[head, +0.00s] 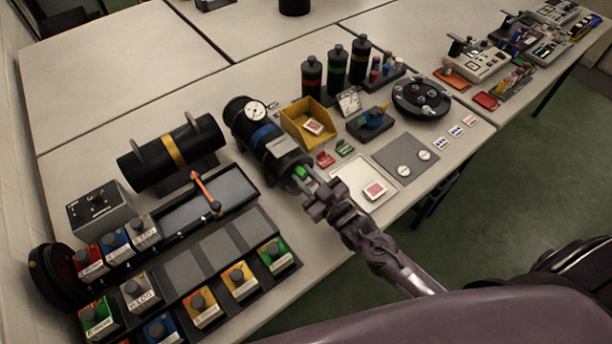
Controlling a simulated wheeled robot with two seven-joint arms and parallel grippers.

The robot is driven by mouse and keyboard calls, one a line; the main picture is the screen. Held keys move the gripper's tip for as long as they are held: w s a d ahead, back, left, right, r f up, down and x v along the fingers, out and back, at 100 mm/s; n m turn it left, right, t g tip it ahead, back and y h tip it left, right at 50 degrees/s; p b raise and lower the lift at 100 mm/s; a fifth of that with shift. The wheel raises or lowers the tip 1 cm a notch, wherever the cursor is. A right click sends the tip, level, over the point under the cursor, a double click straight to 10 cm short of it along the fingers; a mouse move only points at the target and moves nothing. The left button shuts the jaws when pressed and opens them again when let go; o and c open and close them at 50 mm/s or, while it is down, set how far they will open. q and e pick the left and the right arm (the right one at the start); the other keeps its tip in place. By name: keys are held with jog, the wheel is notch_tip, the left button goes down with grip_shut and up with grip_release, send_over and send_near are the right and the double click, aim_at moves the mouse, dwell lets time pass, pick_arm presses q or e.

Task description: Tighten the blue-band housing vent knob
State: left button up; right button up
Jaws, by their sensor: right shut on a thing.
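The blue-band housing (262,135) is a black cylinder with a blue band, lying on the table left of centre with a round gauge (255,110) at its far end. My right gripper (311,191) is at the housing's near end, shut on the vent knob there. The fingers hide most of the knob, and I cannot see how far it is turned. A small green part (301,172) shows at that end, just beyond the fingers. My left gripper is not in view.
A yellow-band cylinder (174,153) lies to the left. A yellow bin (309,122) stands right of the housing, and a pale tray (364,182) with a card is right of my gripper. Boxes with knobs (203,307) fill the near left. The far tables are mostly clear.

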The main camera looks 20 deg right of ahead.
jog(key=m, duration=0.5)
jog(key=shift+s+f+p, duration=0.1)
jog(key=shift+f+p, duration=0.05)
jog(key=shift+p, duration=0.25)
jog(key=shift+m, duration=0.4)
jog(key=o, duration=1)
jog(key=b+v, duration=0.1)
jog(key=v, duration=0.6)
jog(key=shift+s+d+b, duration=0.1)
jog(key=shift+s+b, duration=0.2)
jog(key=shift+b, duration=0.1)
